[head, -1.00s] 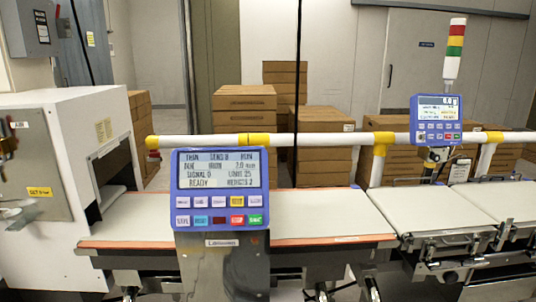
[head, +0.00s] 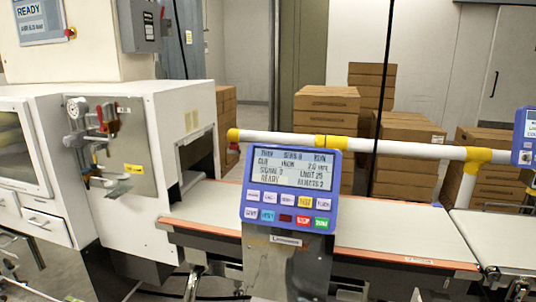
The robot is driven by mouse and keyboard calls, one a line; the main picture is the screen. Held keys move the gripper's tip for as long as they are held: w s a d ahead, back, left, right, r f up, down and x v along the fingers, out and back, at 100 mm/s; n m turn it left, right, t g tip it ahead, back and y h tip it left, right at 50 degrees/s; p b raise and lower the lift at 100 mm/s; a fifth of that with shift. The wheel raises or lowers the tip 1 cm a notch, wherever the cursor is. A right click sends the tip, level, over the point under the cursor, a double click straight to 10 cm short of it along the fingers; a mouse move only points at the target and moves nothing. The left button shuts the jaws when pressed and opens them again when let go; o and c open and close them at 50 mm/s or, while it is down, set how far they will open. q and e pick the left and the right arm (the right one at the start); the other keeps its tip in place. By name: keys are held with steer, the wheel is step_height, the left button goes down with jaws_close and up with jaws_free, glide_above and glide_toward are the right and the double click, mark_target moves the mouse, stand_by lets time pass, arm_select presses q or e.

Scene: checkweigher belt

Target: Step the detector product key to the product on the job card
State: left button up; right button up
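The detector panel (head: 289,188) is a blue-framed unit on a metal post in front of the belt, near the middle of the head view. Its grey screen (head: 292,165) shows several lines of text, with "READY" at the lower left; the product name is too blurred to read surely. Below the screen are two rows of keys (head: 288,208): pale ones, a yellow, a light blue, a dark red, a red and a green. No job card can be made out. Neither gripper is in view.
A white conveyor belt (head: 375,227) with orange edges runs behind the panel. A white rail (head: 400,148) with yellow joints crosses above it. A white machine (head: 165,120) stands at left, with a second blue panel (head: 527,138) cut off at right. Cardboard boxes (head: 325,108) are stacked behind.

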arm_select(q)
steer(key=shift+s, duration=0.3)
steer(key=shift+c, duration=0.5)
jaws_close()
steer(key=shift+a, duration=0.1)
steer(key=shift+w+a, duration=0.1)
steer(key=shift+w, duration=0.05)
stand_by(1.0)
